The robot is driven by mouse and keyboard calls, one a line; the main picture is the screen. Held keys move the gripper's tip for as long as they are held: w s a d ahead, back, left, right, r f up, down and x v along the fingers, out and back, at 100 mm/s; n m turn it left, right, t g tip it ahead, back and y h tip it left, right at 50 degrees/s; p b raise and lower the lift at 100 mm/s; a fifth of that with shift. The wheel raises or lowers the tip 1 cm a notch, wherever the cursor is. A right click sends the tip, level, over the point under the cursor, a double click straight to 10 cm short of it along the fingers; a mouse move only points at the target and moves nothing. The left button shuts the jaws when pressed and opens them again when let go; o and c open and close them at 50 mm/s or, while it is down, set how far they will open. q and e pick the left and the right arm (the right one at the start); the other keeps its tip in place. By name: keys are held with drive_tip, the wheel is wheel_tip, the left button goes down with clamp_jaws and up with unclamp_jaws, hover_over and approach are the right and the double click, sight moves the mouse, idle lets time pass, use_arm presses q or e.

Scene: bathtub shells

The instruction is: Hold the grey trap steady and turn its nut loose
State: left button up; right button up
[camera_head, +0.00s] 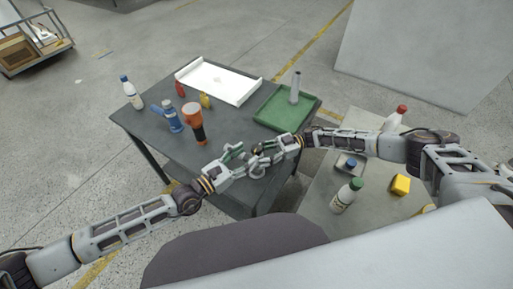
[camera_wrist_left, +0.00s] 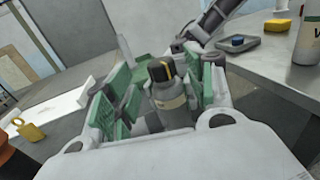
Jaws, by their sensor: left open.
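A grey trap (camera_wrist_left: 172,103) with a dark, yellow-striped top shows in the left wrist view, tilted slightly, between the green-padded fingers of my left gripper (camera_wrist_left: 160,98). Those fingers stand apart on either side of it. In the head view my left gripper (camera_head: 240,158) reaches in from the left, over the front right of the dark table. My right gripper (camera_head: 271,152) meets it from the right, close to the trap. The grippers overlap there, so the right gripper's fingers and their contact with the trap are hard to make out.
The dark table (camera_head: 150,125) bears a white tray (camera_head: 245,96), a green tray (camera_head: 270,122) with an upright grey tube (camera_head: 295,88), an orange-and-black flashlight (camera_head: 194,124) and several small items. A grey side table (camera_head: 318,205) at right holds a green-capped bottle (camera_head: 344,198) and a yellow block (camera_head: 401,184).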

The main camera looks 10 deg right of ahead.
sight(256, 148)
use_arm(q)
drive_tip(key=shift+x, duration=2.8)
drive_tip(key=shift+c, duration=0.5)
drive_tip(key=c, duration=1)
